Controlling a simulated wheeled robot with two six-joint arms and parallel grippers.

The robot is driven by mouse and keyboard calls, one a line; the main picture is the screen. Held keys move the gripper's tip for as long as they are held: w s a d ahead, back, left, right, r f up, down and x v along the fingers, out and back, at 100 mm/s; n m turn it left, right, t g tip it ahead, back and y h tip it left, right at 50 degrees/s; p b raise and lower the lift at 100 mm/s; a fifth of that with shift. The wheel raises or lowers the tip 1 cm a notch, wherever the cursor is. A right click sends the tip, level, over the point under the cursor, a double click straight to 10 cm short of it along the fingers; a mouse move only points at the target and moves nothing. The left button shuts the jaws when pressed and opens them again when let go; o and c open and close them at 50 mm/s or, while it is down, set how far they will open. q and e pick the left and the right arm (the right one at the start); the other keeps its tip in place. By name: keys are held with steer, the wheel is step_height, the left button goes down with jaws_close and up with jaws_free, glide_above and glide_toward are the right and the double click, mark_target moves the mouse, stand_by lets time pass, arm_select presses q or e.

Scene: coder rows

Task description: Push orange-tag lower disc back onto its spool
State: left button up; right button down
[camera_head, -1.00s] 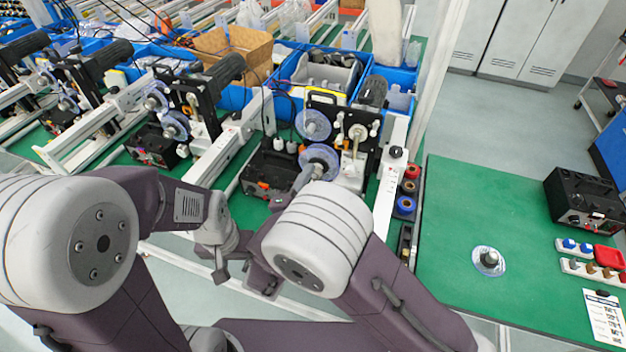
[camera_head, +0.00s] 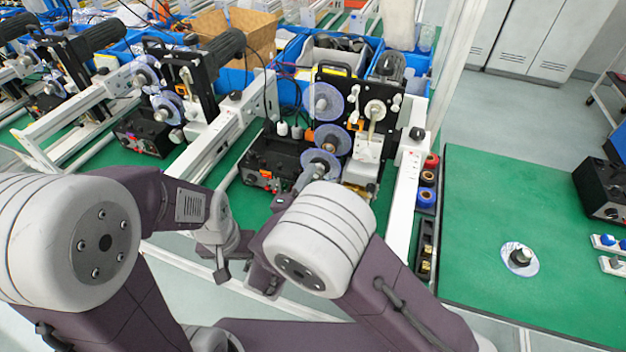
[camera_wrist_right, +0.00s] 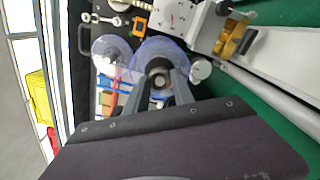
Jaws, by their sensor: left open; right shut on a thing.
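The coder machine with a dark panel (camera_head: 350,90) stands mid-view in the head view. Its upper clear bluish disc (camera_head: 328,102) and another disc (camera_head: 333,141) below it face me. My right gripper (camera_head: 319,172) is shut on the hub of a third clear disc (camera_head: 310,160), held in front of and below these. The wrist view shows the fingers around the hub of this disc (camera_wrist_right: 150,50), with another disc (camera_wrist_right: 108,62) to its left. I cannot tell whether the held disc touches its spool. A small orange tag (camera_head: 358,130) shows on the panel. My left gripper (camera_head: 240,268) is open and empty, low and left.
A black box with knobs (camera_head: 270,160) stands left of the discs. White rails (camera_head: 405,195) flank the machine. Colored rolls (camera_head: 427,188) sit in a tray at right. A loose clear disc (camera_head: 508,263) with a dark hub lies on the green table (camera_head: 480,200).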

mark_target(320, 166)
steer(key=shift+d+r, duration=0.15)
steer(key=shift+w+d, duration=0.1)
steer(key=shift+w, duration=0.2)
steer(key=x, duration=0.3)
steer(key=shift+p, duration=0.35)
steer(key=shift+w+d, duration=0.1)
steer(key=shift+w, duration=0.45)
steer(key=shift+b, duration=0.5)
stand_by(0.5)
